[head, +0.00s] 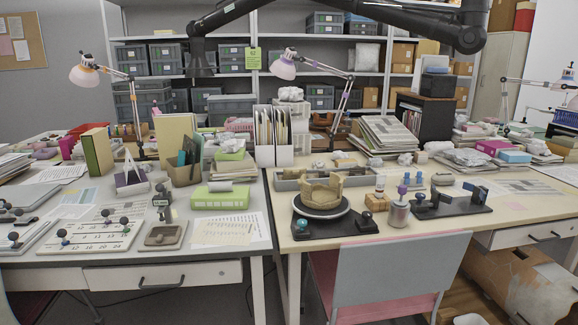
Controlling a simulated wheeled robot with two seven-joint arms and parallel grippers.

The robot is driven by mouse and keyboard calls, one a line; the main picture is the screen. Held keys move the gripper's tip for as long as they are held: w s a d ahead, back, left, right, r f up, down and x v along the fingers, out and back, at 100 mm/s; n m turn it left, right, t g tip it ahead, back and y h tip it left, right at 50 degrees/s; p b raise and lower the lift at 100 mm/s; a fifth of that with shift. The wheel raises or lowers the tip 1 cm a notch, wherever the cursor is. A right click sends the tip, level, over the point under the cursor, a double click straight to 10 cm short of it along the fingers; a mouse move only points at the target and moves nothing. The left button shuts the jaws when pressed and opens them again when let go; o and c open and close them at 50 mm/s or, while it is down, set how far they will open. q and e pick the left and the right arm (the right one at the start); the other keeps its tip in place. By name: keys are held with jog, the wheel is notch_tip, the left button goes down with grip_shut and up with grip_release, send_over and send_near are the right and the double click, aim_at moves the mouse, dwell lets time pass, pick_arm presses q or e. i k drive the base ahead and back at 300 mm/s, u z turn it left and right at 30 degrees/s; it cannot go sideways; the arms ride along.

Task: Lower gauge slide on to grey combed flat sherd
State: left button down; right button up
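A small dark upright stand (162,203) with a pale face on its front stands on the left table. It looks like the gauge, but its slide is too small to make out. In front of it lies a shallow brownish tray (163,236) with a darker flat inner area. I cannot tell whether the grey combed flat sherd is there, and no combing shows at this size.
A white board (88,236) with dark-knobbed pieces lies left of the tray, and papers (230,231) lie right. On the right table a tan vessel (322,191) sits on a turntable. A chair (395,272) stands in front. A dark jointed arm (330,12) crosses overhead.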

aim_at(161, 200)
jog(key=z, duration=1.1)
jog(key=k, duration=0.15)
jog(key=u, duration=1.55)
jog(key=i, duration=1.05)
jog(key=z, duration=0.55)
